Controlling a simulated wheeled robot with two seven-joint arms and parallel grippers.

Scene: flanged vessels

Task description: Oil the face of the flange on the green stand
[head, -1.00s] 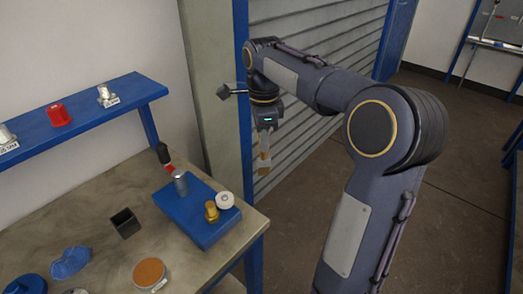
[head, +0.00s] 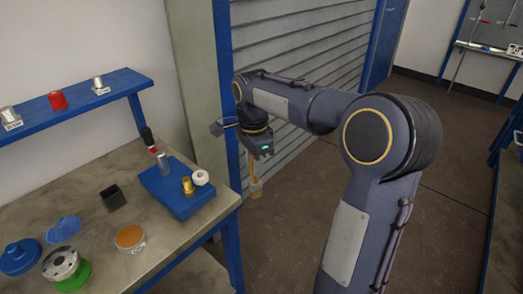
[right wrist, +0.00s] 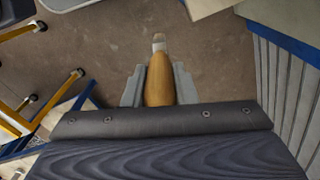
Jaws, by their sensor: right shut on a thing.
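The grey metal flange (head: 60,263) sits on the green stand (head: 74,278) at the lower left of the head view, on the bench. Its upper face shows holes around a central opening. My right gripper (head: 254,172) is beyond the bench's right edge, well apart from the flange. It is shut on a brush with a wooden handle (head: 256,187), which hangs downward. In the right wrist view the wooden handle (right wrist: 159,82) stands between the two fingers, with a pale end beyond it; bristles are not clear. My left gripper is not in view.
A round dish with orange-brown contents (head: 130,237) and a label is right of the flange. A blue cloth (head: 63,229), blue flanged part (head: 20,257), black box (head: 113,198) and blue tray (head: 172,203) with fittings share the bench. A blue shelf (head: 85,98) stands behind.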

